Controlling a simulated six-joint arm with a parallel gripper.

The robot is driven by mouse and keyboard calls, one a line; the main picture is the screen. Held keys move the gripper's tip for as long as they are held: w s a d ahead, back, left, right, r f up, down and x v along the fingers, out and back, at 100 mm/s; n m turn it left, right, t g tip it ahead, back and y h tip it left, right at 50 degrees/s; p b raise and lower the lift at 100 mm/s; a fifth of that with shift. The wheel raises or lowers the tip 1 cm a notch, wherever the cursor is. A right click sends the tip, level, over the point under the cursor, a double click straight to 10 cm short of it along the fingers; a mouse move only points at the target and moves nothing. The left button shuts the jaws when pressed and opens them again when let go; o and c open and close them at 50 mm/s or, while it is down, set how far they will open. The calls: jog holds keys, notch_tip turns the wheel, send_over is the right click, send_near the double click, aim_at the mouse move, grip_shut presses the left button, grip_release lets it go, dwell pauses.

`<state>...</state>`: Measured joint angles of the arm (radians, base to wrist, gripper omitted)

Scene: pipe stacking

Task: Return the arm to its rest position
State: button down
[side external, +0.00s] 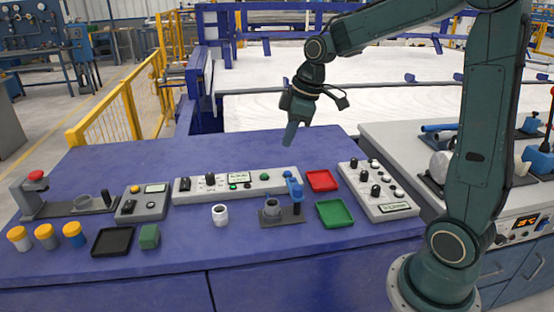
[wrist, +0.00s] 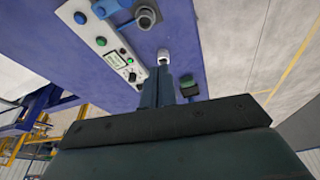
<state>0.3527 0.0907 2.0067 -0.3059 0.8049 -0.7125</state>
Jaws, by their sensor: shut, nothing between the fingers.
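My gripper (side external: 290,135) hangs in the air above the back part of the blue bench, fingers pointing down and slightly left. Its fingers (wrist: 168,88) are together with nothing between them. My arm is raised and bent over from its base at the right. A white pipe piece (side external: 220,214) stands upright on the bench, apart from my gripper, and also shows just beyond the fingertips in the wrist view (wrist: 163,57). A grey ring-shaped piece (side external: 271,207) sits at a dark fixture with a blue clamp (side external: 293,187); I cannot tell whether it is part of the fixture.
The blue bench (side external: 230,152) is clear at the back. A long control panel (side external: 237,184), a red tray (side external: 321,180), a green tray (side external: 334,213), a black tray (side external: 112,242), a green block (side external: 149,237) and several yellow-topped jars (side external: 46,236) occupy the front.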

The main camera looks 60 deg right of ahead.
jog(key=s+a+r+m+t, duration=0.1)
jog(key=s+a+r+m, duration=0.1)
jog(key=s, duration=0.8)
jog(key=s+a+r+m+t+h, duration=0.1)
jog(key=s+a+m, duration=0.4)
jog(key=s, duration=0.5)
jog(key=shift+s+a+r+t, duration=0.3)
jog(key=shift+a+r, duration=0.05)
jog(key=shift+r, duration=0.35)
